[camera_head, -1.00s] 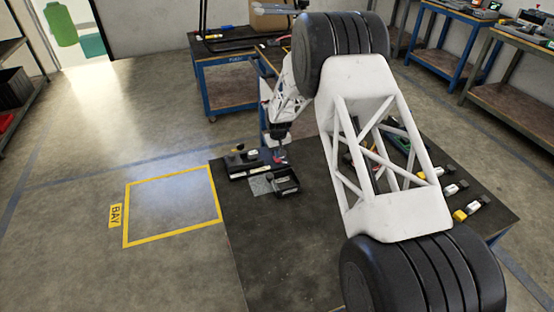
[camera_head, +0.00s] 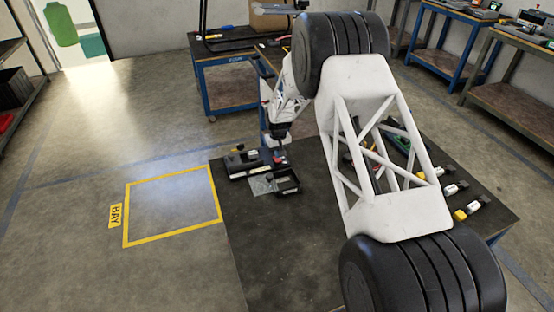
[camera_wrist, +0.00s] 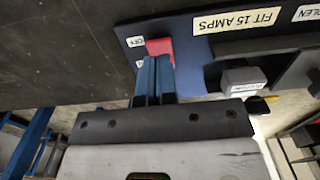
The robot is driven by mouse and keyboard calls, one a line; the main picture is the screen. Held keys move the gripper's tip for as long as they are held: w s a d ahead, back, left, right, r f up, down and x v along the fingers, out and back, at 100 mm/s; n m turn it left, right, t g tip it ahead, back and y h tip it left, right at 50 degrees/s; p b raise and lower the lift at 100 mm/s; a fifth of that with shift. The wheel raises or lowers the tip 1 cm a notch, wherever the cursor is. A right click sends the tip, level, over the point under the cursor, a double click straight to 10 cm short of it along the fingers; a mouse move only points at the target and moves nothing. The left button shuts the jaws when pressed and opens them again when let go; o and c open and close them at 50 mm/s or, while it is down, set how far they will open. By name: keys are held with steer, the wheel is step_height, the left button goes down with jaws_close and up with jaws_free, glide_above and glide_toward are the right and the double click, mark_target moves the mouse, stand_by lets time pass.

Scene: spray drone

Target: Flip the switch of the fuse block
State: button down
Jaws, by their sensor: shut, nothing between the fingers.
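The fuse block (camera_wrist: 205,45) fills the upper right of the wrist view, with a "FIT 15 AMPS" label on its dark face. It shows small in the head view (camera_head: 240,170), at the bench's far left corner. Its red switch (camera_wrist: 159,46) is beside small white labels; one reads "OFF", the other is partly hidden. My gripper (camera_wrist: 156,62) is shut and empty, with blue fingertips right at the switch, touching or nearly so. The fingers hide part of the switch, so its position is unclear. My gripper is small and dark in the head view (camera_head: 279,152).
A grey fuse-like part (camera_wrist: 243,80) sits on the block right of my fingers. A small black tray (camera_head: 288,186) lies near the block. The bench front (camera_head: 275,250) is clear.

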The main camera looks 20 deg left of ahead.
steer(key=shift+f, duration=1.35)
stand_by(1.3)
steer(key=shift+r, duration=0.1)
steer(key=shift+r, duration=3.4)
steer(key=shift+r, duration=0.1)
